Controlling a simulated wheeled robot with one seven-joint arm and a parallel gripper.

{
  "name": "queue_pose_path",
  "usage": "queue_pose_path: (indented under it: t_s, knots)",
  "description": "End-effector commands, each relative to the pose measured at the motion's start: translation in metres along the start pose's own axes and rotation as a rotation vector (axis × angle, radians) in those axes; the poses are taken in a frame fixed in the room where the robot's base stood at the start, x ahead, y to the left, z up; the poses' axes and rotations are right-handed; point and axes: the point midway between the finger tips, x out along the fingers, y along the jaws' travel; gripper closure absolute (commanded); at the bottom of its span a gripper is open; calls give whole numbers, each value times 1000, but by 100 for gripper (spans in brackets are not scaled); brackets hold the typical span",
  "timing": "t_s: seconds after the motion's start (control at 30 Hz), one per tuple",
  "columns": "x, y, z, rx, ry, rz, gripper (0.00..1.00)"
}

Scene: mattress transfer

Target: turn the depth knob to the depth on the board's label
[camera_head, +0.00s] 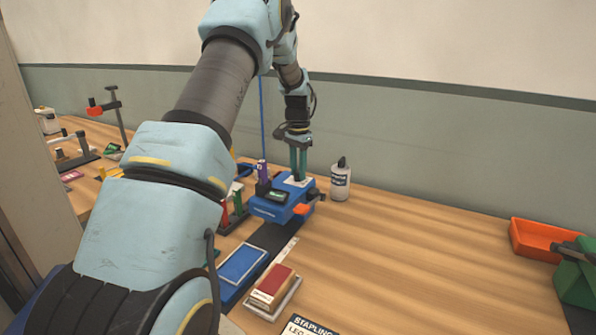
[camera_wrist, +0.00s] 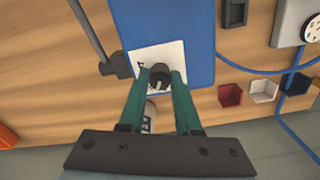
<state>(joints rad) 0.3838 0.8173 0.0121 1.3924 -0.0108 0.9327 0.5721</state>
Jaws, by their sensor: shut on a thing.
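The depth knob (camera_wrist: 160,76) is a small dark knob on a white dial plate (camera_wrist: 146,56) on top of a blue machine (camera_wrist: 190,25). In the head view the blue machine (camera_head: 275,207) stands on the bench near the wall, with a small dark display. My gripper (camera_wrist: 160,80) points down at the machine, its green fingers shut on the knob. In the head view my gripper (camera_head: 298,178) hides the knob. The board's label is not clearly readable; a sign (camera_head: 308,326) at the bottom edge is cut off.
A white bottle (camera_head: 340,182) stands close right of the machine. A blue pad (camera_head: 242,264) and a red block (camera_head: 272,283) lie in front. An orange bin (camera_head: 545,240) is far right. The bench between is clear.

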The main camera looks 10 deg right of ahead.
Motion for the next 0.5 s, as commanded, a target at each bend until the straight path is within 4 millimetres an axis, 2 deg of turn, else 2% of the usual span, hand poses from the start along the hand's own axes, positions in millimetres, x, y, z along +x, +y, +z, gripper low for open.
queue_pose_path:
  t_s: [0.5]
  knots:
    - [-1,0,-1,-382,3,0,100]
